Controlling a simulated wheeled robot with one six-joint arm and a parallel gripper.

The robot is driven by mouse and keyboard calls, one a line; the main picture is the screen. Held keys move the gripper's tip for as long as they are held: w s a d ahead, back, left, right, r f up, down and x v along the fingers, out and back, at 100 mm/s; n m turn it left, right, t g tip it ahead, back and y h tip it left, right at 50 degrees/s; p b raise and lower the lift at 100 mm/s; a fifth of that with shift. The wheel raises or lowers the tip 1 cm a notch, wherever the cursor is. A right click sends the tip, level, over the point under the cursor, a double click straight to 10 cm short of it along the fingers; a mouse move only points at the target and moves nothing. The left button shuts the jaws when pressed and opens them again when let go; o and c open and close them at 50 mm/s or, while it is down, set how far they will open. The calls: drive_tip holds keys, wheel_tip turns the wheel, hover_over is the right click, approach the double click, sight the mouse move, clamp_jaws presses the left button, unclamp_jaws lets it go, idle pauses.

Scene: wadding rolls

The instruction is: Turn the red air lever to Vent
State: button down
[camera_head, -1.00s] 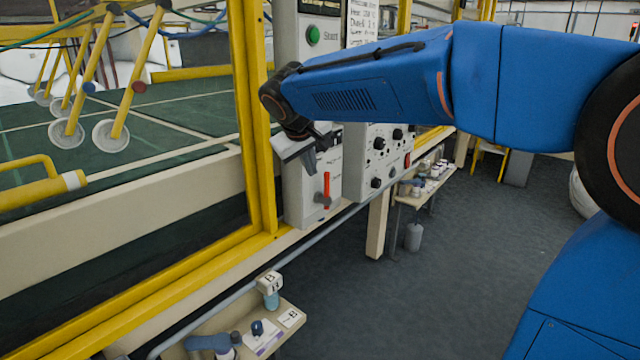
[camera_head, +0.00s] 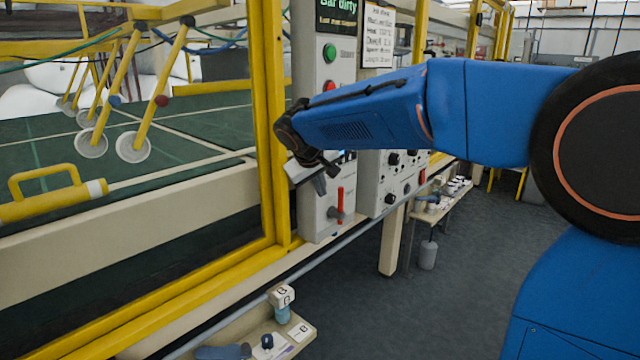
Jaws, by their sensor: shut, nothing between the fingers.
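The red air lever (camera_head: 340,200) stands upright on a grey pivot on the front of a small light-grey panel box (camera_head: 313,218) beside the yellow post. Any label by the lever is too small to read. My gripper (camera_head: 320,184) hangs at the end of my blue arm, just above and left of the lever, pointing down. Its fingers look close together and hold nothing. It appears apart from the lever, though the depth gap is hard to judge. The gripper and its mount hide the upper part of the panel box.
A control panel with black knobs (camera_head: 393,180) stands right of the lever box. Above is a column with a green Start button (camera_head: 329,52). A yellow frame post (camera_head: 270,120) stands close on the left. A low shelf (camera_head: 300,332) holds small items. The floor at right is clear.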

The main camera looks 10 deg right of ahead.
drive_tip(key=shift+w+d+f, duration=1.05)
drive_tip(key=shift+w+d, duration=0.1)
drive_tip(key=shift+d, duration=0.1)
drive_tip(key=shift+w+d+f, duration=1)
drive_tip(key=shift+w+d, duration=0.1)
drive_tip(key=shift+d, duration=0.15)
drive_tip(key=shift+d, duration=0.1)
drive_tip(key=w+d+g+y, duration=0.2)
drive_tip(key=d+y, duration=0.1)
drive_tip(key=shift+w+r+m+g, duration=0.2)
drive_tip(key=shift+r+m+g, duration=0.1)
drive_tip(key=shift+r, duration=0.1)
drive_tip(key=w+d+f+m+g+y, duration=0.1)
drive_tip(key=w+d+f+g+y, duration=0.3)
drive_tip(key=w+d+f+y, duration=0.1)
drive_tip(key=shift+d+f+g+y, duration=0.2)
drive_tip(key=shift+d+g+y, duration=0.1)
drive_tip(key=shift+d+y, duration=0.7)
